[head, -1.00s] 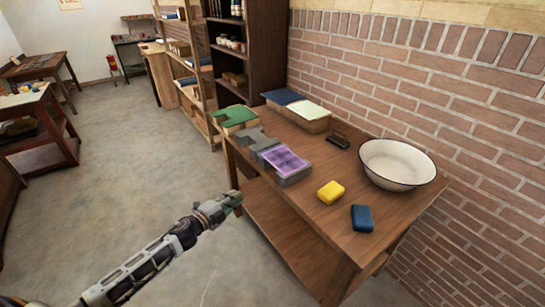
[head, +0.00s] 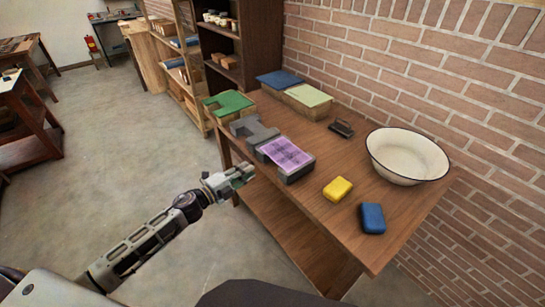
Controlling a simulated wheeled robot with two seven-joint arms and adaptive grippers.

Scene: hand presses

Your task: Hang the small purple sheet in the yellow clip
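A small purple sheet (head: 287,152) with a darker printed pattern lies flat on a grey block at the left edge of the wooden table. My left gripper (head: 243,173) is beside the table's left edge, apart from the sheet and to its lower left. Nothing shows in it, but its fingers are too small to tell open from shut. No yellow clip can be made out in the head view. My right gripper is out of view.
A yellow block (head: 338,188), a blue block (head: 372,218) and a white basin (head: 406,156) stand on the table (head: 330,225). Behind the sheet are a grey block (head: 252,129), a green-topped block (head: 229,103), stacks of sheets (head: 307,96) and a dark stamp-like object (head: 341,128).

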